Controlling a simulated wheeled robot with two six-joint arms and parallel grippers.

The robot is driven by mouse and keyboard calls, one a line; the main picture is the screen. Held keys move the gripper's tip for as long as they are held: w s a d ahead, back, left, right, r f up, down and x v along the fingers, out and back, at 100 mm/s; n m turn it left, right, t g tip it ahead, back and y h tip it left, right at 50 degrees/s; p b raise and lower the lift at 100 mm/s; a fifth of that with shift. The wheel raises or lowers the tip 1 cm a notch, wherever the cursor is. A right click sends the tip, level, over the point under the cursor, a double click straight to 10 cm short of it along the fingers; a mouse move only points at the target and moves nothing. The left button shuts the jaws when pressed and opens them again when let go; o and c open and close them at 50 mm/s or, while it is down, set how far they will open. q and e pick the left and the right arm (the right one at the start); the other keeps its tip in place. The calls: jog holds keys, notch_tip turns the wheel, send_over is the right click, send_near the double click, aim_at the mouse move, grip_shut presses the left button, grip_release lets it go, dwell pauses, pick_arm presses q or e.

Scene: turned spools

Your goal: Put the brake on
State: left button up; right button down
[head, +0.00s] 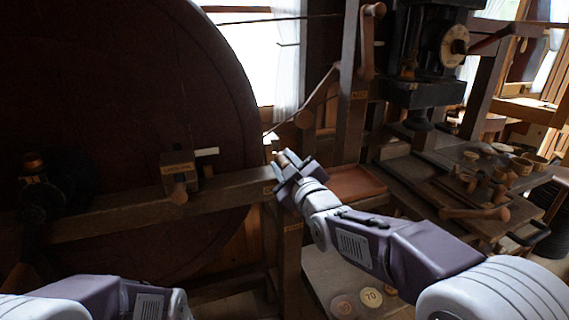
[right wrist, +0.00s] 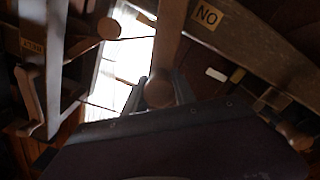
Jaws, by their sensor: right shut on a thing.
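My right gripper (head: 287,172) is shut on a wooden lever with a rounded end, beside the large dark wheel (head: 120,90). The lever tip (head: 283,158) shows just past the fingers in the head view. In the right wrist view the round wooden knob (right wrist: 159,89) sits between the two fingers, and its shaft (right wrist: 172,30) runs upward. A small yellow plate (right wrist: 206,14) on the beam reads "NO" as seen there, possibly "ON" upside down. My left arm shows at the bottom left of the head view, but its gripper is out of frame.
A wooden beam (head: 110,218) crosses in front of the wheel, with a labelled block (head: 178,168) and knob on it. A post (head: 350,100) with other levers stands behind. A black press (head: 425,60) and a bench with wooden parts (head: 480,190) are at right.

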jog(key=c, duration=1.4)
grip_release()
jog(key=shift+a+f, duration=0.1)
jog(key=shift+f, duration=0.3)
jog(key=o, duration=0.4)
jog(key=shift+c, duration=0.2)
jog(key=shift+a+r, duration=0.1)
jog(key=shift+r, duration=0.05)
jog(key=shift+s, duration=0.2)
jog(key=v, duration=0.8)
jog(key=shift+s+d, duration=0.2)
jog(key=shift+s, duration=0.15)
